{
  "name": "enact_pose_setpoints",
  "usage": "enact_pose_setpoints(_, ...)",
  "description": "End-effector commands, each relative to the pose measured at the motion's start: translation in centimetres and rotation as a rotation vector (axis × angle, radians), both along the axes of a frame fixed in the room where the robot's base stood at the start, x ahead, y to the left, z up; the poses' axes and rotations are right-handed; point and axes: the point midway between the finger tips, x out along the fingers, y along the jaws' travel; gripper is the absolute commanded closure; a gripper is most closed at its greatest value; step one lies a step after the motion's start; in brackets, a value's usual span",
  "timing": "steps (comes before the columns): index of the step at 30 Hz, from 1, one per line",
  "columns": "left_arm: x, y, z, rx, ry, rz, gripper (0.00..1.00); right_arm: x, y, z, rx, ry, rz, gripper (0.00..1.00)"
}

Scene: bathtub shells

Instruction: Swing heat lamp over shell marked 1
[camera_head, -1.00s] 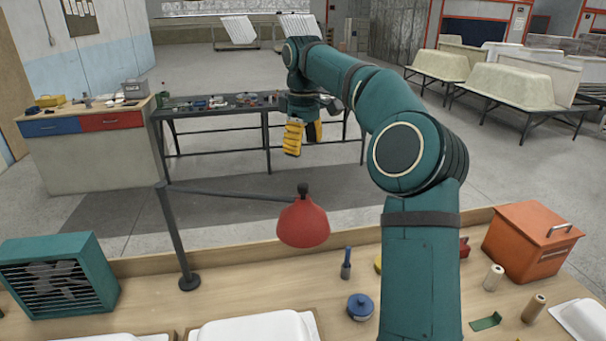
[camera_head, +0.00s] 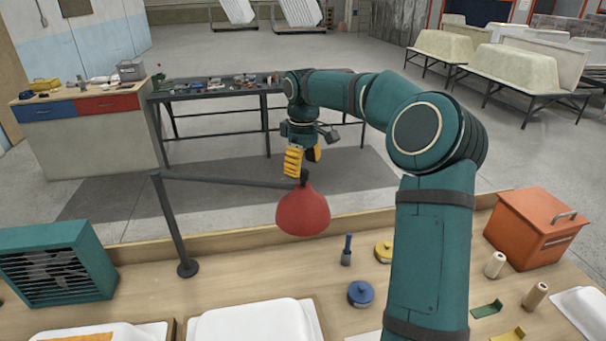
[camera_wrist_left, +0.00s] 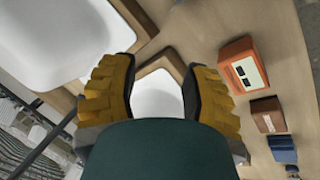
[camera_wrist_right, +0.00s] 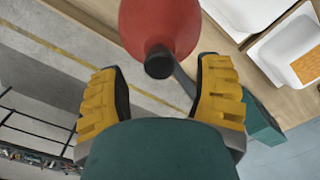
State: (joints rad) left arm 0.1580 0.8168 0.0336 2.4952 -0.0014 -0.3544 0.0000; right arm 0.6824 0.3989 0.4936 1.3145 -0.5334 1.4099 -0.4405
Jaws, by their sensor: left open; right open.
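The heat lamp has a red shade (camera_head: 303,212) hung at the end of a dark arm (camera_head: 225,180) on an upright post (camera_head: 174,225). My right gripper (camera_head: 301,160) is open, just above and behind the lamp's dark top knob. In the right wrist view the red shade (camera_wrist_right: 160,25) and its knob (camera_wrist_right: 159,62) lie between and beyond the open fingers (camera_wrist_right: 160,100). A white shell (camera_head: 250,328) lies at the front edge, in front of the lamp; no number is readable. My left gripper (camera_wrist_left: 157,85) is open over white shells (camera_wrist_left: 60,40), outside the head view.
A teal fan heater (camera_head: 58,265) stands left of the post. Right of the lamp are a blue round tin (camera_head: 361,293), a yellow tin (camera_head: 383,252) and an orange box (camera_head: 535,228). An orange box (camera_wrist_left: 243,66) shows in the left wrist view.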

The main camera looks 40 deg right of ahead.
Motion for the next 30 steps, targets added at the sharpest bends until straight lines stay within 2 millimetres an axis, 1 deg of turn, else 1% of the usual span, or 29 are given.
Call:
enact_pose_setpoints(1, 0.0, 0.0, 0.0, 0.000, 0.000, 0.000, 0.53, 0.0, 0.0, -0.8, 0.001, 0.002, 0.000, 0.35)
enact_pose_setpoints(3, 0.0, 0.0, 0.1, 0.000, 0.000, 0.000, 0.53, 0.0, 0.0, -1.6, 0.001, 0.002, -0.001, 0.35)
enact_pose_setpoints(7, 0.0, 0.0, 0.1, 0.000, 0.000, 0.000, 0.53, 0.0, 0.0, -2.5, 0.001, 0.000, 0.000, 0.35)
enact_pose_setpoints(17, 0.0, 0.0, 0.1, 0.000, 0.000, 0.000, 0.53, 0.0, 0.0, -2.8, 0.000, 0.000, 0.000, 0.35)
enact_pose_setpoints(18, 0.0, 0.0, 0.1, 0.000, 0.000, 0.000, 0.53, 0.0, 0.0, -2.8, 0.000, 0.000, 0.000, 0.36)
enact_pose_setpoints(20, 0.0, 0.0, 0.1, 0.000, 0.000, 0.000, 0.53, 0.0, 0.0, -2.8, 0.000, 0.000, 0.000, 0.57)
enact_pose_setpoints(21, 0.0, 0.0, 0.1, 0.000, 0.000, 0.000, 0.53, 0.0, 0.0, -2.8, 0.000, 0.000, 0.000, 0.72)
enact_pose_setpoints(23, 0.0, 0.0, 0.1, 0.000, 0.000, 0.000, 0.53, 0.0, 0.0, -2.8, 0.000, 0.000, 0.000, 0.93)
enact_pose_setpoints(24, 0.0, 0.0, 0.1, 0.000, 0.000, 0.000, 0.53, 0.0, 0.0, -2.8, 0.000, 0.000, 0.000, 1.00)
enact_pose_setpoints(30, 0.0, 0.0, 0.1, 0.000, 0.000, 0.000, 0.53, 0.0, 0.1, -2.8, 0.000, 0.000, -0.003, 1.00)
